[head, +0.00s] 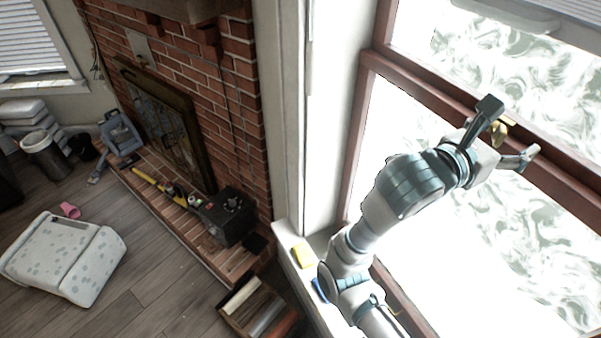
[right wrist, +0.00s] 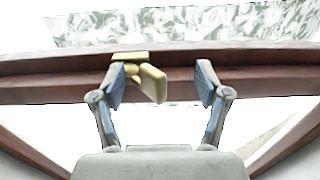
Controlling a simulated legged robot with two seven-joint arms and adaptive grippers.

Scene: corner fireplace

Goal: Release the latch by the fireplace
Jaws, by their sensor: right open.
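The brass latch (head: 499,132) sits on the dark red window rail, to the right of the fireplace. My right gripper (head: 510,132) is at the rail with its fingers spread. In the right wrist view the latch (right wrist: 152,83) shows between the open fingers of the gripper (right wrist: 161,76), close to the left finger and well apart from the right one. The left finger overlaps part of the latch; I cannot tell whether they touch. My left gripper is not in view.
The window frame (head: 362,130) surrounds bright panes. A sill below holds a yellow sponge-like item (head: 302,255). The brick fireplace (head: 225,110) stands left, with a dark toolbox (head: 228,216) on its hearth. A spotted white container (head: 65,262) and an open box (head: 262,312) are lower down.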

